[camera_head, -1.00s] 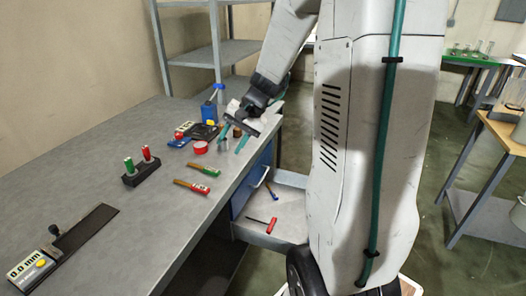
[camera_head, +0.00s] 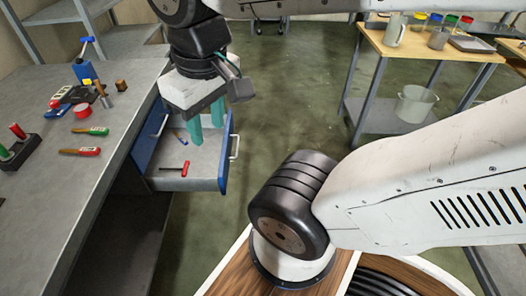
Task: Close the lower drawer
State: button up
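The lower drawer (camera_head: 223,170) is pulled out from under the workbench, with its blue front and pale handle (camera_head: 234,148) facing right. A red-handled tool (camera_head: 176,168) and a blue-handled tool (camera_head: 181,137) lie inside it. Above it, a blue upper drawer front (camera_head: 148,138) with a handle sits close to the bench. My gripper (camera_head: 206,128) points down, its two teal fingers apart with nothing seen between them. In the picture the fingers overlap the far part of the open drawer; I cannot tell their height or whether they touch it.
The workbench (camera_head: 75,185) on the left holds screwdrivers, a red tape roll (camera_head: 83,111) and small tools. Open floor (camera_head: 285,110) lies right of the drawer. A wooden-topped table (camera_head: 430,45) with a bucket (camera_head: 413,104) on its lower shelf stands at the back right.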

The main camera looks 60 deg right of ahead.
aim_at(209, 162)
jog(key=z, duration=0.3)
jog(key=k, duration=0.75)
jog(key=z, duration=1.15)
jog(key=i, duration=1.15)
jog(key=u, duration=0.65)
jog(key=i, duration=0.3)
jog(key=u, duration=0.45)
